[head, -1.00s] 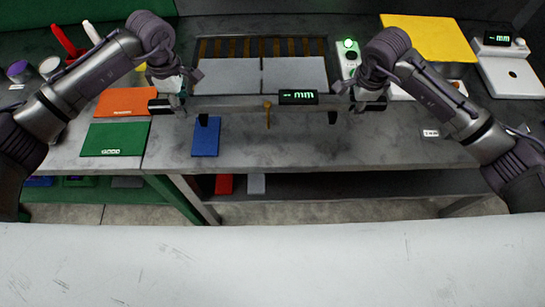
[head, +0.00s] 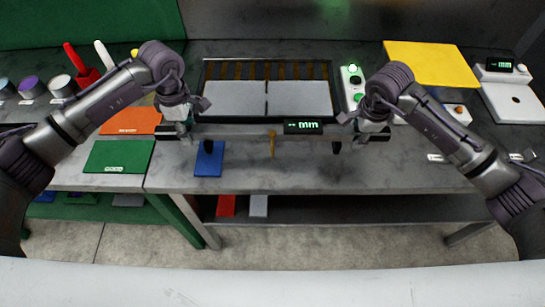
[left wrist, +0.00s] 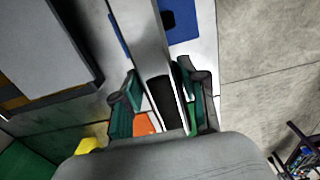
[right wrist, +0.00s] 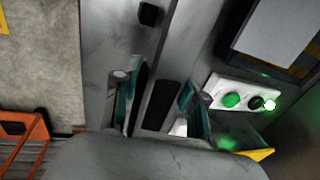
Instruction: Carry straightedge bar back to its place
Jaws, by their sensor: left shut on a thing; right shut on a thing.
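The straightedge bar (head: 235,131) is a long, thin grey bar held level across the front of the bench, with a dark "mm" readout (head: 303,127), an ochre part at mid-length and two black feet hanging down. My left gripper (head: 182,131) is shut on its left end. My right gripper (head: 358,131) is shut on its right end. The bar (left wrist: 143,40) runs between the fingers in the left wrist view, and the bar (right wrist: 188,40) also does in the right wrist view. The jaws partly hide its ends.
Behind the bar lies a dark-framed fixture with two grey plates (head: 235,97). A blue pad (head: 209,160) lies below the bar's left part; green (head: 118,157) and orange (head: 130,121) pads lie left. A button box (head: 354,85) and yellow sheet (head: 430,64) are at right.

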